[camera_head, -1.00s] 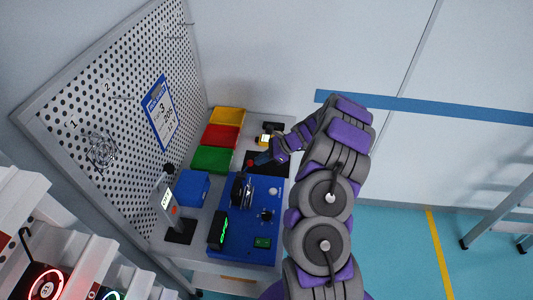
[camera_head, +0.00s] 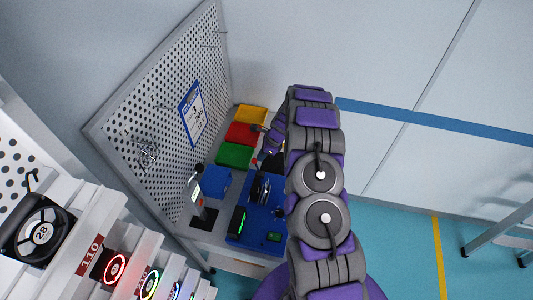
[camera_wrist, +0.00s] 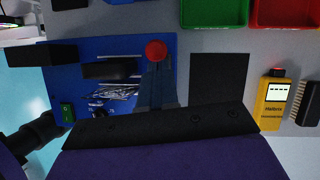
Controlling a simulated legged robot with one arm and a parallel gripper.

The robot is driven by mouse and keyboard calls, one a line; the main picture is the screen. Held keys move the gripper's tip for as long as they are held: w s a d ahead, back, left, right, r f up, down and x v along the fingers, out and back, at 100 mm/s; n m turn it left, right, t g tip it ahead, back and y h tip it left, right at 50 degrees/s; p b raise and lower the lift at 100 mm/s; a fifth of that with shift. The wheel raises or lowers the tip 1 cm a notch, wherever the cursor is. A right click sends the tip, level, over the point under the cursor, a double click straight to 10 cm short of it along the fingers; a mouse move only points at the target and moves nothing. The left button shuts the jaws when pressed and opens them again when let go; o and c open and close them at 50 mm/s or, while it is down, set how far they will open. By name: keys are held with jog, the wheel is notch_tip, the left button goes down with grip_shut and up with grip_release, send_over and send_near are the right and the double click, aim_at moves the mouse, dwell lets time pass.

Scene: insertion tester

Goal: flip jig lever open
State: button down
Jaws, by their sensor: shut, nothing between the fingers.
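The jig is a blue board (camera_head: 245,239) on the grey bench, with black blocks and metal parts; its blue surface also shows at the left of the wrist view (camera_wrist: 55,82). A red ball knob (camera_wrist: 156,51), likely the lever's end, shows just beyond my fingertips; it is a small red dot in the head view (camera_head: 254,161). My gripper (camera_wrist: 157,68) is shut and empty, its tips right by the knob. I cannot tell whether they touch it. The lever's shaft is hidden behind my fingers. In the head view my arm covers the board's right side.
Green (camera_head: 234,155), red (camera_head: 245,132), yellow (camera_head: 250,115) and blue (camera_head: 215,181) bins line the pegboard (camera_head: 160,110). A grey device (camera_head: 196,190) stands left of the board. A yellow meter (camera_wrist: 272,102) and black mat (camera_wrist: 220,78) lie right in the wrist view.

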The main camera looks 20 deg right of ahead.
jog(key=shift+w+a, duration=0.45)
jog(key=shift+a, duration=0.1)
jog(key=shift+s+r, duration=0.1)
jog(key=v, duration=1.2)
jog(key=shift+d+r, duration=0.2)
jog(key=shift+r, duration=0.15)
jog(key=shift+d, duration=0.3)
